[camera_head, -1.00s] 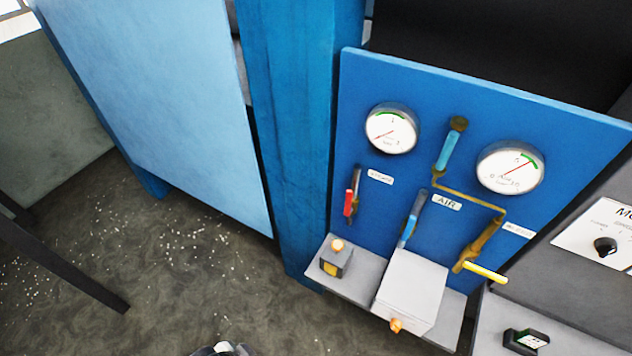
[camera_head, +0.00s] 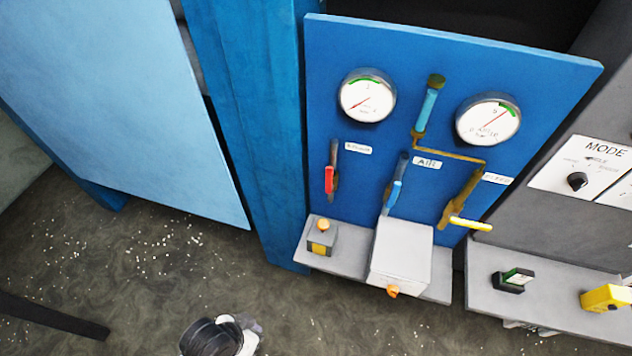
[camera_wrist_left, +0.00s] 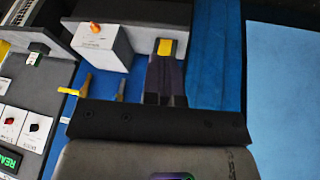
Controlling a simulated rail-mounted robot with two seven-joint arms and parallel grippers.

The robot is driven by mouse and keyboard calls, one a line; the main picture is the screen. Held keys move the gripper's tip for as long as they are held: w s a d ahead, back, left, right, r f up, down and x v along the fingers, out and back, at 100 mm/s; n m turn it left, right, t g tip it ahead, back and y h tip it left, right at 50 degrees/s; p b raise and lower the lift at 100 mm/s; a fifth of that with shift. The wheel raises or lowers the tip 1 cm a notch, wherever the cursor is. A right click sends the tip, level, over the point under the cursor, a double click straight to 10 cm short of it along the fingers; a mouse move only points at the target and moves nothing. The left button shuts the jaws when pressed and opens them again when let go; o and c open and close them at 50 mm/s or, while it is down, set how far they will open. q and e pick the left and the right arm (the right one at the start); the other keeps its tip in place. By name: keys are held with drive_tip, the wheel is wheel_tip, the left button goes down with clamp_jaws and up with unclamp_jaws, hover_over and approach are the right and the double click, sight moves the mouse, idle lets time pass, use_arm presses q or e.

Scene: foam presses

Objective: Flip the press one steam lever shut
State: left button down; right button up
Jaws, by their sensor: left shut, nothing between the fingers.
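The steam lever is taken to be the red-handled lever (camera_head: 329,180) on the left of the blue panel (camera_head: 400,100). Its handle hangs downward along a dark vertical pipe, below a small white label (camera_head: 358,149) too blurred to read surely. My left gripper (camera_head: 220,338) shows at the bottom edge in the head view, partly cut off, well below and left of the lever and not touching it. In the left wrist view its fingers (camera_wrist_left: 166,82) are together and empty. The red lever is not visible there. My right gripper is not in view.
The blue AIR lever (camera_head: 393,196) and a yellow-handled lever (camera_head: 471,224) are beside it. Below stand a small box with a yellow face (camera_head: 320,243) and a white box with an orange button (camera_head: 402,255). A blue post (camera_head: 250,120) is at the left. Open floor lies below.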

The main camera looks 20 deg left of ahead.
sight(329, 180)
use_arm(q)
drive_tip(key=w+a+f+n+t+h+b, duration=0.1)
drive_tip(key=w+f+n+t+h+b, duration=0.3)
drive_tip(key=w, duration=0.7)
drive_tip(key=w+f+g+h+b, duration=0.1)
drive_tip(key=w+f+h+b, duration=0.1)
drive_tip(key=w+b, duration=0.6)
drive_tip(key=w+a+r+n+t+h+b, duration=0.1)
drive_tip(key=w+a+r+n+t+b, duration=0.1)
drive_tip(key=w+a+r, duration=0.3)
drive_tip(key=w+a+r+n+t+h+b, duration=0.2)
drive_tip(key=w+a+r+n+t+b, duration=0.1)
drive_tip(key=w, duration=1)
wheel_tip(329, 180, up, 2)
drive_tip(key=a+n+t, duration=0.1)
drive_tip(key=a+n, duration=0.1)
drive_tip(key=shift+a+r+n+h, duration=0.2)
drive_tip(key=shift+a+n+h, duration=0.1)
drive_tip(key=shift+a, duration=0.1)
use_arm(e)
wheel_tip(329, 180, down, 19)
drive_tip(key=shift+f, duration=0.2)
use_arm(q)
drive_tip(key=shift+d, duration=0.1)
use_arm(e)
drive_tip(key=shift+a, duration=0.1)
